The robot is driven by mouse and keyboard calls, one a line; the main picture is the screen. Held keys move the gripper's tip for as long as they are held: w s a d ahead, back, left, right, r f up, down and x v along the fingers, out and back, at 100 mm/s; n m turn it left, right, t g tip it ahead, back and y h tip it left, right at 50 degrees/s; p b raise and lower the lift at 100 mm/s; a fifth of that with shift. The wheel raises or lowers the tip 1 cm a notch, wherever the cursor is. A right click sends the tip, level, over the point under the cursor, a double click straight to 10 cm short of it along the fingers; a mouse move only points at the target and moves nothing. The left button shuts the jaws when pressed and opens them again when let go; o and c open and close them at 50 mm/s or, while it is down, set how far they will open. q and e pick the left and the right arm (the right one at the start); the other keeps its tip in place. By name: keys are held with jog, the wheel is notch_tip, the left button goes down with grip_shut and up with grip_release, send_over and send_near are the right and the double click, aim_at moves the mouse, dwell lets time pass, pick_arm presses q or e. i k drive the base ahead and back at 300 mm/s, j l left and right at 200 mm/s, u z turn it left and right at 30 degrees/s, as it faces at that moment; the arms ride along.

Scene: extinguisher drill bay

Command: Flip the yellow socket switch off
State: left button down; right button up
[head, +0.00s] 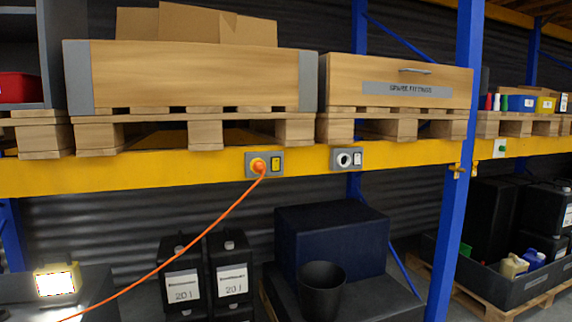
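A grey socket box (265,163) is fixed to the yellow shelf beam, left of the picture's middle. An orange plug (258,166) sits in its left half, and an orange cable runs from it down to the lower left. The yellow switch (276,164) is on the right half of this box; its rocker position is too small to tell. A second grey box (347,158) to the right has a white round socket and a white switch. Neither of my grippers is in view.
Wooden crates on pallets (193,80) stand on the shelf above the beam. Below are black canisters (231,270), a dark blue box (332,238), a black bucket (321,290) and a lit work lamp (56,281). A blue upright (458,160) stands right. The area before the switch is clear except for the cable.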

aim_at(275, 163)
jog(key=i+l+u, duration=0.1)
jog(key=i+l, duration=0.7)
jog(key=i, duration=0.25)
jog(key=i+l+u, duration=0.1)
jog(key=i+l, duration=0.8)
jog(key=i, duration=0.1)
